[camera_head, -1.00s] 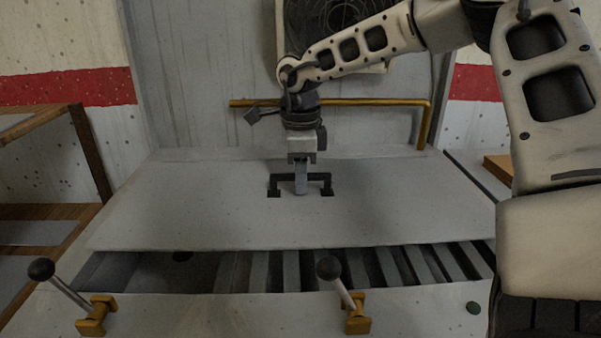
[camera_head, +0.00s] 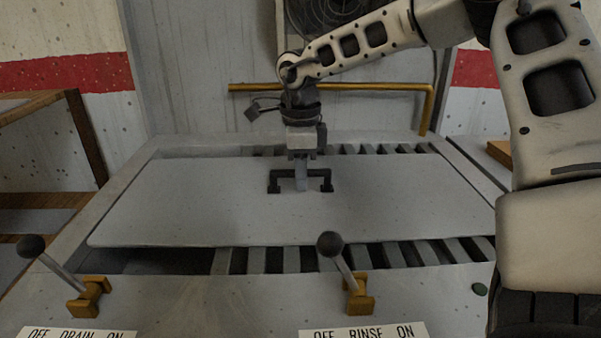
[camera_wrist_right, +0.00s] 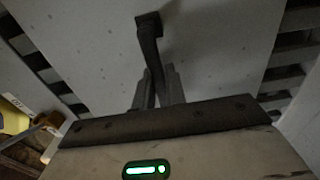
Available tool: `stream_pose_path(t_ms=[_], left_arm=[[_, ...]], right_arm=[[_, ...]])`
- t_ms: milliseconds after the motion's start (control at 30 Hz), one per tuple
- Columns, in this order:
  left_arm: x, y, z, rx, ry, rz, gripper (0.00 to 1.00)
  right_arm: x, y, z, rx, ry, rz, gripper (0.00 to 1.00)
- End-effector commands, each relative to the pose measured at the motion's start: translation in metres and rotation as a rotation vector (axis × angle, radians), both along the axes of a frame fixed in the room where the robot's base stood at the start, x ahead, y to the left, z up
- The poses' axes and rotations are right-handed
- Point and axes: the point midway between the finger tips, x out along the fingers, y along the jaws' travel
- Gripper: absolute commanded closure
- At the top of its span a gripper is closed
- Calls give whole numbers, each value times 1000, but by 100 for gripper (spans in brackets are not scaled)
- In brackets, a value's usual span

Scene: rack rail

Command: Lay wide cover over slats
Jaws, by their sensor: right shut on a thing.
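The wide cover (camera_head: 200,210) is a flat grey panel over the middle of the slatted opening in the head view. Slats (camera_head: 290,259) show along its front edge, and more slats (camera_head: 380,149) show behind it. A black handle (camera_head: 326,178) stands on the cover. My right gripper (camera_head: 301,184) is shut on this handle from above. In the right wrist view the handle (camera_wrist_right: 148,40) runs between the two fingers (camera_wrist_right: 157,85). Whether the cover touches the slats or hangs just above them, I cannot tell. My left gripper is not in view.
Two levers with dark knobs, the drain lever (camera_head: 60,270) and the rinse lever (camera_head: 345,268), stand on the front ledge, close to the cover's front edge. A brass pipe (camera_head: 380,88) runs along the back wall. A wooden rack (camera_head: 85,140) stands at left.

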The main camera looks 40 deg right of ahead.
Motion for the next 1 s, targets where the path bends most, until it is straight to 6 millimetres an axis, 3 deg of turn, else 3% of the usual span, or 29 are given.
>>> stream_pose_path(t_ms=[467,500,600,1000], left_arm=[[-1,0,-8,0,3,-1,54],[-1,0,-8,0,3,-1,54],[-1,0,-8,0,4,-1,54],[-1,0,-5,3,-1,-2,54]], right_arm=[[1,0,-6,0,-4,0,100],[1,0,-6,0,-4,0,85],[1,0,-5,0,-4,0,62],[0,0,-1,0,-1,0,62]])
